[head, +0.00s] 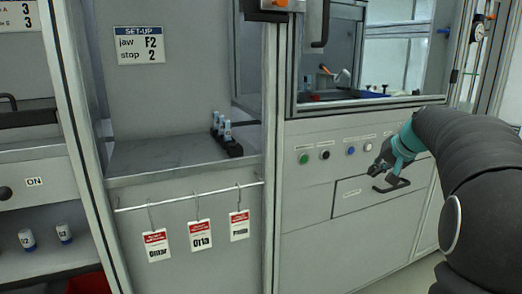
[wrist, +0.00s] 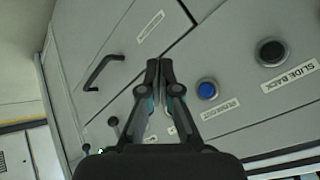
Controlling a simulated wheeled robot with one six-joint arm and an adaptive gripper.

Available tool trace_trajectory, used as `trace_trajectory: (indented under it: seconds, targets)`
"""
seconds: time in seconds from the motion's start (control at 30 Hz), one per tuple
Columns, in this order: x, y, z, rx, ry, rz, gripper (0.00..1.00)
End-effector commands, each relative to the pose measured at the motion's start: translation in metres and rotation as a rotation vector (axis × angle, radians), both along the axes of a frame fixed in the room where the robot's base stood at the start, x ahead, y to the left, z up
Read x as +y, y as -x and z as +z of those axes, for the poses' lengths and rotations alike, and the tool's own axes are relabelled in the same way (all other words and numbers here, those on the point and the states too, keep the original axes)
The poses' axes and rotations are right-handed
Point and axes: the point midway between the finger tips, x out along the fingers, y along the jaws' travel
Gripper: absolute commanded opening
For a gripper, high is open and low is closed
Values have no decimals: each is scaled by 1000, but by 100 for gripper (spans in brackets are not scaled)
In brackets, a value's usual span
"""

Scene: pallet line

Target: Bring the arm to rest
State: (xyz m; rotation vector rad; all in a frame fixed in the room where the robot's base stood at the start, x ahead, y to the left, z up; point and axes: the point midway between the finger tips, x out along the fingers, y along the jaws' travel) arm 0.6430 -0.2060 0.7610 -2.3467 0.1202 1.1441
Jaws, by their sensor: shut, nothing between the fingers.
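My gripper (head: 378,170) is at the right of the head view, in front of the grey machine's lower panel, near the drawer with a black handle (head: 391,185). In the wrist view my gripper (wrist: 160,66) has its two dark fingertips together, with nothing between them. The drawer handle (wrist: 104,71) shows to the left of the fingers there, apart from them. My dark arm comes in from the right edge of the head view. I cannot tell how far the fingertips are from the panel.
The panel carries a green button (head: 304,158), a black button (head: 325,154) and a blue button (head: 351,150). Left of it, red-and-white tags (head: 200,234) hang from a rail (head: 180,196) under a shelf (head: 140,160). A black rack (head: 226,143) with small bottles stands on the shelf.

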Motion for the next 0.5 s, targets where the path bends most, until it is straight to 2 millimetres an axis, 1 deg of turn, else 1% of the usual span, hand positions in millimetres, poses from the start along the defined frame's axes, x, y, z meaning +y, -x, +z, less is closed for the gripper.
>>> trace_trajectory:
  seconds: [0.03, 0.07, 0.1, 0.17, 0.2, 0.27, 0.3, 0.37, 0.4, 0.47, 0.5]
  targets:
    - [-1, 7, -19, 41, -3, -10, 0]
    - [0, 14, -29, 66, -3, -19, 0]
    - [2, 26, -39, 98, 2, -28, 0]
    - [9, 44, -51, 140, 13, -35, 0]
    - [15, 56, -58, 165, 23, -36, 0]
    - [28, 76, -65, 199, 41, -30, 0]
    - [37, 90, -70, 220, 55, -24, 0]
    - [51, 111, -76, 249, 77, -13, 0]
    - [61, 126, -79, 266, 93, -3, 0]
    - [76, 149, -83, 288, 121, 16, 0]
    - [86, 164, -85, 300, 139, 28, 0]
